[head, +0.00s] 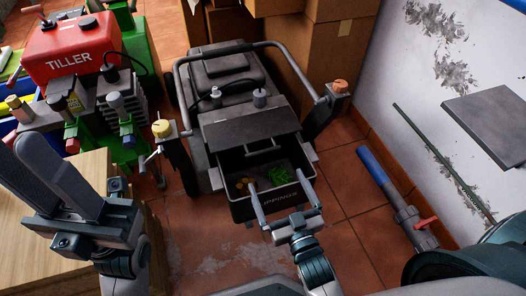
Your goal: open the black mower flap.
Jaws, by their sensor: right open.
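The black mower (222,90) stands on the tiled floor in the middle of the head view. Its dark flap (250,127) is a flat panel with a bar handle (263,149) at its front edge; how far it is hinged up I cannot tell. Below and in front of it is an open-topped dark bin (270,207) with green and orange-yellow bits inside. My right gripper (276,181) is open and empty, its fingertips apart over the bin, short of the handle. My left gripper (25,143) is at the left, away from the mower; its finger gap is unclear.
A red and green tiller (78,45) stands at the left, beside a wooden block (28,200). Cardboard boxes (305,50) are behind the mower. A blue-and-grey pipe with a red valve (380,175) lies at the right by the white wall. Floor right of the bin is clear.

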